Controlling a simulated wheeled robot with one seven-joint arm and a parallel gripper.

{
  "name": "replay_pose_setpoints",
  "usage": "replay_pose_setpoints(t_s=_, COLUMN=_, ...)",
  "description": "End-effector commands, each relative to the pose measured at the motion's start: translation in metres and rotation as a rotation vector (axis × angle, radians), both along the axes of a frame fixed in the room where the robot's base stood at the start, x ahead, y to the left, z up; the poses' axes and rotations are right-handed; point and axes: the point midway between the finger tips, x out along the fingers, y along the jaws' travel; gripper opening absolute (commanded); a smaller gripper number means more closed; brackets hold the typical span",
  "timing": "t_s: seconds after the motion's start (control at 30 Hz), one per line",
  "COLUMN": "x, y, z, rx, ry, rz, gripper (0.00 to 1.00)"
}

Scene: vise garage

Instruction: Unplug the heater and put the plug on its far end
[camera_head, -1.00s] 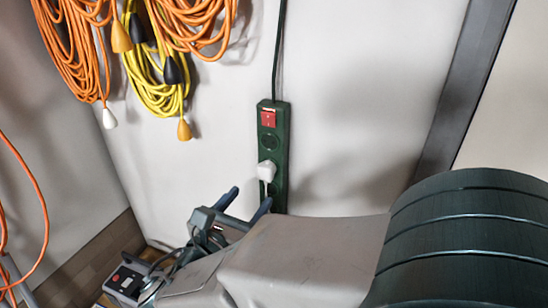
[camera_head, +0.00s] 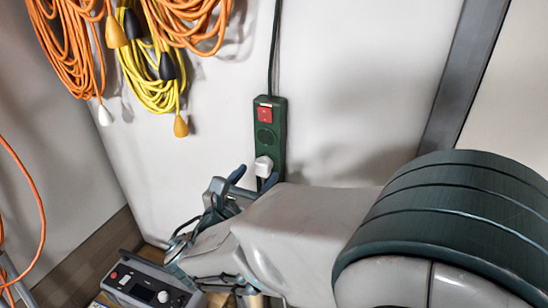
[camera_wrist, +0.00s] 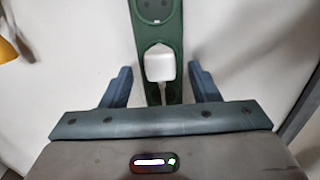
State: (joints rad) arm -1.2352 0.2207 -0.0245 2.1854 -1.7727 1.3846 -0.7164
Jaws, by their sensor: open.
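The white plug (camera_head: 263,166) sits in a socket of the green power strip (camera_head: 266,128), which hangs upright on the pale wall. A red switch (camera_head: 265,113) is near the strip's upper end. My gripper (camera_head: 254,178) is open just below the plug. In the wrist view, the plug (camera_wrist: 160,66) shows between and beyond the two blue fingers (camera_wrist: 162,84), apart from both. A free socket (camera_wrist: 155,8) is above it. My arm hides the strip's lower end in the head view. A grey device with a knob and screen (camera_head: 148,288), possibly the heater, stands low at the left.
Coiled orange cables (camera_head: 68,45) and a yellow cable (camera_head: 150,80) hang on the wall at the upper left. An orange cord (camera_head: 36,200) hangs at the far left. A dark vertical post (camera_head: 455,80) stands right of the strip. The wall between them is clear.

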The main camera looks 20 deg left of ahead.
Motion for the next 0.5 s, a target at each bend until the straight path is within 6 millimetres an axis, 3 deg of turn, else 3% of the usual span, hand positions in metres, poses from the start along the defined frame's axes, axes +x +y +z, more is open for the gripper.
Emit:
replay_pose_setpoints(t_s=0.2, x=0.020, y=-0.002, z=0.000, rx=0.001, ry=0.001, rz=-0.001, gripper=0.55)
replay_pose_setpoints(t_s=0.5, x=0.026, y=-0.002, z=0.000, rx=0.000, ry=0.000, rz=0.001, gripper=0.55)
